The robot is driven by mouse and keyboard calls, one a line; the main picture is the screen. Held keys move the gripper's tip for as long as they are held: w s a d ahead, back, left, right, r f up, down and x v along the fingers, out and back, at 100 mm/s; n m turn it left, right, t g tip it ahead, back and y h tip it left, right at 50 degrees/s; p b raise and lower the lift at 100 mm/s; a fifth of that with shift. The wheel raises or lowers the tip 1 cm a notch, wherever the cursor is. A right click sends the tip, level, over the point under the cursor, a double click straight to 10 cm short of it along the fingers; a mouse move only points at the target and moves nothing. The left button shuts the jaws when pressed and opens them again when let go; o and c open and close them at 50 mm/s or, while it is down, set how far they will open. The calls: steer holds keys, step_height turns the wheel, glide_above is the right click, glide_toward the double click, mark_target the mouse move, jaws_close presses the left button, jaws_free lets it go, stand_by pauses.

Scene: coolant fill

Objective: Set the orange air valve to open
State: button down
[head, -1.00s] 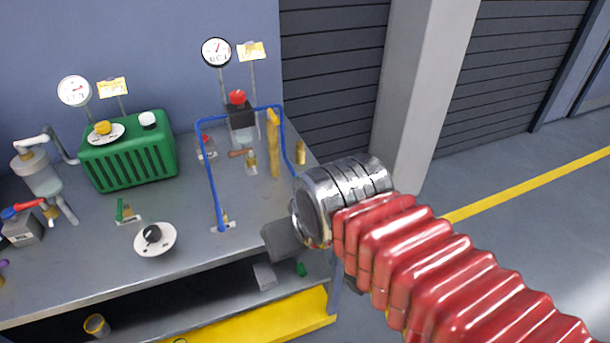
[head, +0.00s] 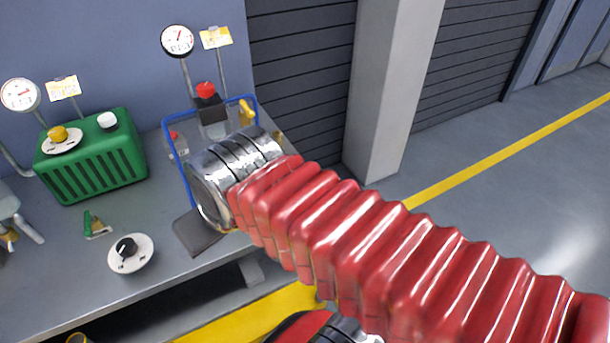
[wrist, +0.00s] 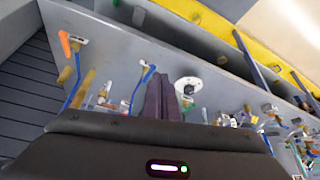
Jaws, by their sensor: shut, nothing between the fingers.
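The orange valve handle (wrist: 64,43) shows in the wrist view near the left end of the bench, beside a small pale plate and the end of a blue pipe (wrist: 76,75). Its setting cannot be read at this size. In the head view my arm hides that part of the bench. My gripper (wrist: 161,84) is shut and empty, its dark fingers over the bench, clearly to the right of the orange handle and apart from it.
A green ribbed box (head: 92,158), a white dial with a black knob (head: 130,253) and a green-handled valve (head: 95,224) stand on the bench. A red-topped unit (head: 207,100) and a gauge (head: 177,41) stand behind. Blue pipes rise close to my arm.

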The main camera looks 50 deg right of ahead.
steer(key=shift+w+d, duration=0.1)
steer(key=w+d+f+m+g+y, duration=0.1)
steer(key=w+d, duration=0.2)
steer(key=d, duration=0.6)
steer(key=w+d+f+g+y, duration=0.1)
steer(key=w+d, duration=0.3)
steer(key=d, duration=0.6)
steer(key=s+d+f+t+y, duration=0.1)
steer(key=s+d+f, duration=0.1)
steer(key=d, duration=0.7)
steer(key=s+d+f+y, duration=0.1)
steer(key=s+d+f, duration=0.1)
steer(key=d, duration=0.8)
steer(key=shift+s+d+f+m+t, duration=0.2)
steer(key=shift+s+m+t, duration=0.1)
steer(key=shift+s+t, duration=0.1)
steer(key=shift+a, duration=0.1)
